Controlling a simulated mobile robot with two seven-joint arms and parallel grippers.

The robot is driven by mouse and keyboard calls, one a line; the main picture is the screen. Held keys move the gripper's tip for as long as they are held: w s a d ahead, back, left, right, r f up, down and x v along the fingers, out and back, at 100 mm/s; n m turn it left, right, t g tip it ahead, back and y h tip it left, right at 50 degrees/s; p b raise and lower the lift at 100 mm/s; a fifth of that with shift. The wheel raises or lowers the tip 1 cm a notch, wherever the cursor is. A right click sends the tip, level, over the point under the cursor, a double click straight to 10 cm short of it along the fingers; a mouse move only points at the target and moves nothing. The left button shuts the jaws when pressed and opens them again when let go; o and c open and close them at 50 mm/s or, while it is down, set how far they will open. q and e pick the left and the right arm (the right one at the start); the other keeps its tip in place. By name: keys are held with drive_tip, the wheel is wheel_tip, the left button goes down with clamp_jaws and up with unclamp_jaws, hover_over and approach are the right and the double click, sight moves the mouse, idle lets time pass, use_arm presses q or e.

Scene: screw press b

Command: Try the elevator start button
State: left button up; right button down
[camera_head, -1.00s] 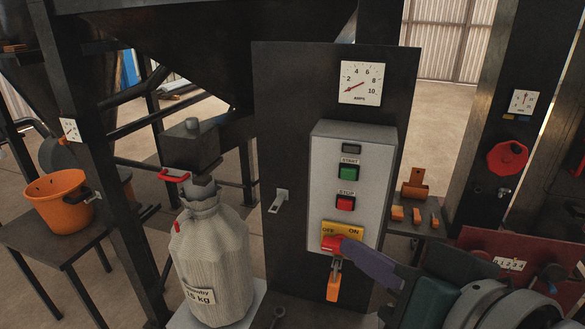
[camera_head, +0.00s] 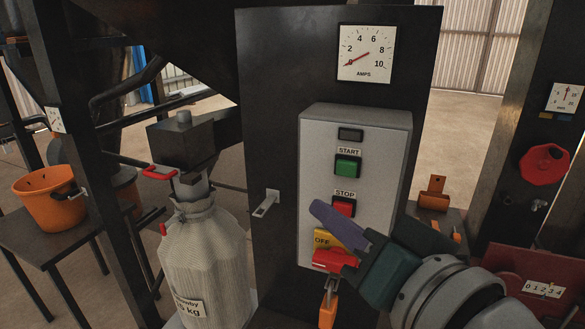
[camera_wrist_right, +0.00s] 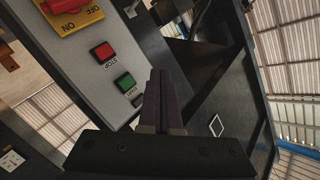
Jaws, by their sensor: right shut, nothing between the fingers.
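The grey control box (camera_head: 320,150) carries a green START button (camera_head: 347,165), a red STOP button (camera_head: 343,207) below it and a dark small window (camera_head: 350,134) above. Below them is a red rotary switch (camera_head: 330,260) on a yellow OFF/ON plate; my gripper hides the ON side. My right gripper (camera_head: 320,208) is shut and empty, its purple fingers in front of the box, level with STOP. In the right wrist view its fingers (camera_wrist_right: 159,85) appear beside the green START button (camera_wrist_right: 124,83); contact is not visible. My left gripper is not in view.
The AMPS gauge (camera_head: 367,53) has its needle at about 0. An orange padlock (camera_head: 328,308) hangs below the switch. A red handwheel (camera_head: 544,166) is at right.

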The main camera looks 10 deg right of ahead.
sight(336, 169)
drive_tip(key=w+d+b, duration=0.2)
drive_tip(key=w+d, duration=0.2)
drive_tip(key=w, duration=0.2)
drive_tip(key=shift+w+d, duration=0.25)
drive_tip(key=shift+w, duration=0.05)
drive_tip(key=shift+w, duration=0.1)
idle(1.8)
drive_tip(key=shift+w+d, duration=0.2)
drive_tip(key=shift+w, duration=0.05)
drive_tip(key=shift+w+d+b, duration=0.25)
drive_tip(key=shift+w+b, duration=0.05)
drive_tip(key=shift+w, duration=0.05)
idle(0.8)
drive_tip(key=shift+s, duration=0.1)
drive_tip(key=shift+s+a+p, duration=0.45)
drive_tip(key=shift+s+p, duration=0.15)
drive_tip(key=shift+p, duration=0.1)
